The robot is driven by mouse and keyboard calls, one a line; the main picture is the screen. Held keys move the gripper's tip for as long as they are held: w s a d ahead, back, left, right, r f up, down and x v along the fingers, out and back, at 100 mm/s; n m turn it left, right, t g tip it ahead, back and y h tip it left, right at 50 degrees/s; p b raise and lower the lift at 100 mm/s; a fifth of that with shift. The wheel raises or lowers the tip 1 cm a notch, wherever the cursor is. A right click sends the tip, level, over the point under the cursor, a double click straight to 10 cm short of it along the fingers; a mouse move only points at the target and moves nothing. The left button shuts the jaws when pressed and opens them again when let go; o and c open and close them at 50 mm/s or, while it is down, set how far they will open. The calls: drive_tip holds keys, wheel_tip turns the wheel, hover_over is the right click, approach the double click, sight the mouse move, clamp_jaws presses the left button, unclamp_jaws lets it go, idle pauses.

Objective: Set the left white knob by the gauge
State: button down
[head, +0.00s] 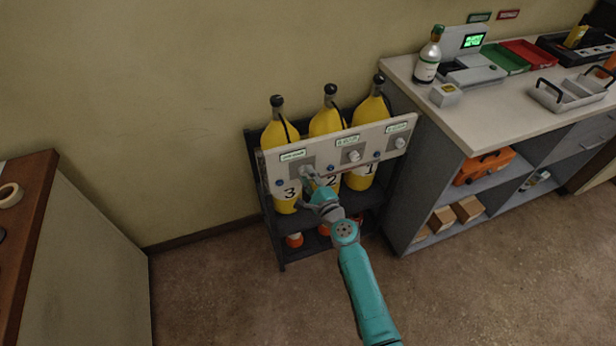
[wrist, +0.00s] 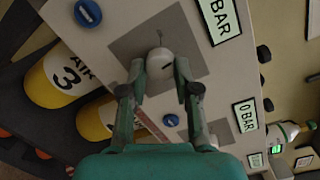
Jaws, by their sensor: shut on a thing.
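The left white knob (wrist: 159,62) sits on a grey square plate on the pale panel (head: 330,150). My gripper (wrist: 160,76) is shut on it, one finger on each side. A thin dark mark shows on the plate beside the knob. The readout nearest it (wrist: 220,18) is cut by the frame edge and ends in "0 BAR". The middle white knob (head: 354,156) and right white knob (head: 400,142) stand free.
Yellow cylinders numbered 3 (head: 284,190), 2 and 1 stand behind the panel in a dark rack. Blue buttons (wrist: 88,12) sit on the panel. A counter (head: 490,125) with a bottle (head: 428,60) and trays stands right. Floor at the left front is clear.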

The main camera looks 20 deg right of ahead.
drive_tip(key=n, duration=1)
drive_tip(key=shift+r+g+h, duration=0.15)
drive_tip(key=shift+g+h, duration=0.25)
idle(0.4)
drive_tip(key=c, duration=0.8)
unclamp_jaws()
drive_tip(key=shift+c, duration=0.2)
drive_tip(key=shift+s, duration=0.1)
drive_tip(key=s+r, duration=0.1)
drive_tip(key=s, duration=1)
drive_tip(key=shift+s+d, duration=0.25)
drive_tip(key=shift+s, duration=0.15)
